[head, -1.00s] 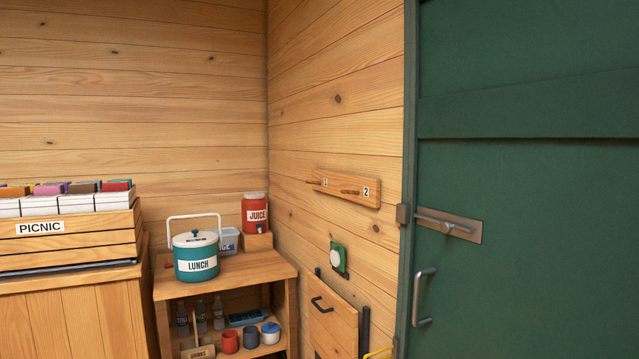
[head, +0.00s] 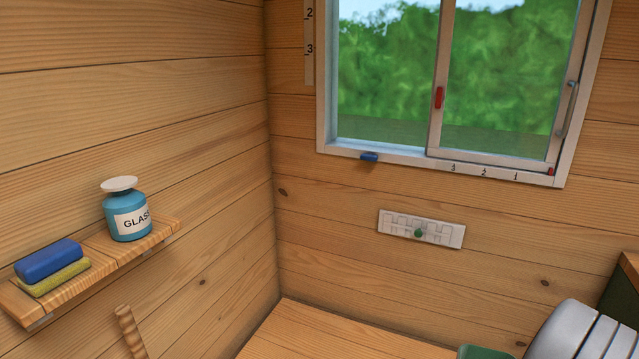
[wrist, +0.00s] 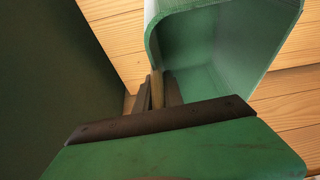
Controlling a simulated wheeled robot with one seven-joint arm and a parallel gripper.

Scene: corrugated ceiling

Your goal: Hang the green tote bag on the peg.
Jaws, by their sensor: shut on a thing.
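In the wrist view, my gripper (wrist: 158,92) has its two dark fingers closed on a thin pale strip at the edge of a green open-mouthed thing (wrist: 225,45), which I take to be the green tote bag. Its hollow, paler inside faces the camera, and its upper part runs out of the frame. The grip is small and partly shaded. My gripper's fingers are not clear in the head view. A bit of green (head: 485,352) shows at its bottom edge; I cannot tell what it belongs to. I see no peg clearly in either current view.
A wall shelf (head: 130,248) at left holds a blue "GLAS" jar (head: 128,218), a blue block (head: 48,260) and a yellow block (head: 55,280). A wooden rod (head: 130,330) stands below. A window (head: 372,152) and a bare wooden surface (head: 320,335) are ahead.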

